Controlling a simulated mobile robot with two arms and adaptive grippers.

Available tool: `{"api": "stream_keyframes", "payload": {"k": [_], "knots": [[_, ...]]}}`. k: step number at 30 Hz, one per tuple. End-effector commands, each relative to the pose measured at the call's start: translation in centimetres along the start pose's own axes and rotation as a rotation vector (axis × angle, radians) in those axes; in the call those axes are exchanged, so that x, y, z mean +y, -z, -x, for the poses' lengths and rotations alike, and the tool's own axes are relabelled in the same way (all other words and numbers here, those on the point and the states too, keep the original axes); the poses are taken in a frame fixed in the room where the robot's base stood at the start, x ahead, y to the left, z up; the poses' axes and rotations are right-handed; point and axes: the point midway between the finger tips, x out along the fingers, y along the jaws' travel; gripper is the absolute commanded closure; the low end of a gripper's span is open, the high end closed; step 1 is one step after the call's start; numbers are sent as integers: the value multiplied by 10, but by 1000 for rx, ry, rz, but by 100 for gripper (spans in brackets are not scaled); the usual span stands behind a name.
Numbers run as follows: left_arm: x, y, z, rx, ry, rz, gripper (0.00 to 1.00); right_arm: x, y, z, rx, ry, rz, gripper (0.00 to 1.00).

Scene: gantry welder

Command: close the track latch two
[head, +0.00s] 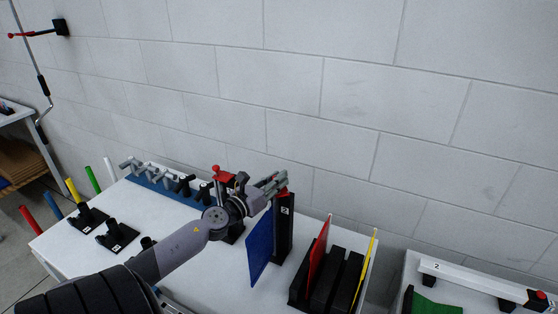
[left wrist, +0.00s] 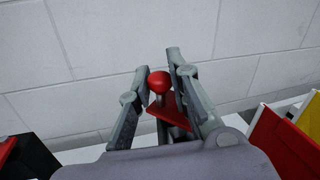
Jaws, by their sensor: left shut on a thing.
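A black upright post (head: 284,222) stands on the white table, with a white label that seems to read 2. A blue panel (head: 260,248) is beside it. A red part (head: 282,192) shows at the post's top, under my left gripper (head: 273,181). The lever's base is hidden by my gripper. My right gripper is in neither view.
Black slots (head: 327,283) with a red panel (head: 318,250) and a yellow one (head: 364,262) stand right of the post. Grey and black fixtures line the table's back left. Another red-topped fixture (head: 222,174) is close behind my arm.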

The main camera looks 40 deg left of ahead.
Motion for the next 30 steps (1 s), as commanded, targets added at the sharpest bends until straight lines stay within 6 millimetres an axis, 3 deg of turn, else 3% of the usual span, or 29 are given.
{"api": "stream_keyframes", "payload": {"k": [1, 8, 21, 30], "knots": [[-4, -9, 2, -4, -40, 2, 100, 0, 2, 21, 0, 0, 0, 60], [-5, -3, 11, -49, -256, 7, 100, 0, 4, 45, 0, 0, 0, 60], [-10, 2, 24, -124, -631, 5, 100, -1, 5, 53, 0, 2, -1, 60], [-14, 3, 29, -153, -781, 3, 100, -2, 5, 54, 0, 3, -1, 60]]}}
